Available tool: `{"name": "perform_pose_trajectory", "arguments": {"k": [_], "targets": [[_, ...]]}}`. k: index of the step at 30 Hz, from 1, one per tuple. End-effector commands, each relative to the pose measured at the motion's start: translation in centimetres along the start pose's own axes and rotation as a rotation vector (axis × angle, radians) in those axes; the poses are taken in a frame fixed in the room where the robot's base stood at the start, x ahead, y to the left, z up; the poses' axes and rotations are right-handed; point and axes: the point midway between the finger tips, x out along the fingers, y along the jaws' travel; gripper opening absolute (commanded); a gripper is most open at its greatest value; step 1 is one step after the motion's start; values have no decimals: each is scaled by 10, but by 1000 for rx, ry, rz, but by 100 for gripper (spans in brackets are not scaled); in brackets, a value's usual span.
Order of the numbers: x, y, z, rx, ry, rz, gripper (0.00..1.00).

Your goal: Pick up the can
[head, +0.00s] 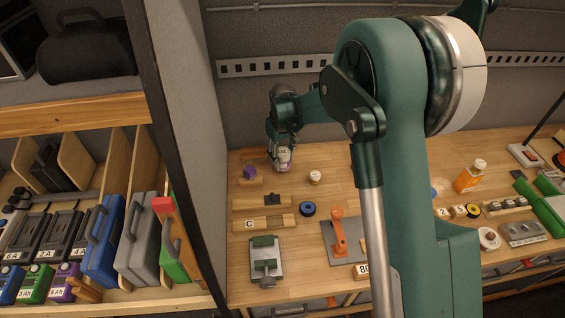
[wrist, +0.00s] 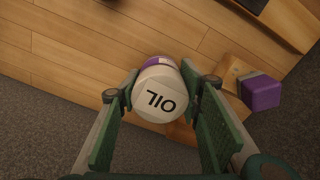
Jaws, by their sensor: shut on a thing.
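In the head view my gripper (head: 281,146) reaches down at the back left of the wooden workbench, around the can (head: 283,159). The can's lower part is hard to make out, so I cannot tell whether it touches the bench.
A purple block on a wooden base (head: 250,172) stands just left of the can. A small pale-topped jar (head: 315,177) stands to its right. Wooden blocks (head: 262,201), a blue ring (head: 307,209) and an orange-handled clamp (head: 339,232) lie in front. A grey partition (head: 190,110) rises at the left.

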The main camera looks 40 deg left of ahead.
Motion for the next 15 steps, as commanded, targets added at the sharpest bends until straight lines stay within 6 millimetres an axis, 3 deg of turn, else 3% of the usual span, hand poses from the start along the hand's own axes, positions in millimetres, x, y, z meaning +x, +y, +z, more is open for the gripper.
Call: {"name": "perform_pose_trajectory", "arguments": {"k": [9, 15], "targets": [[-47, 0, 0, 0, 0, 0, 20], [-69, 0, 0, 0, 0, 0, 20]]}}
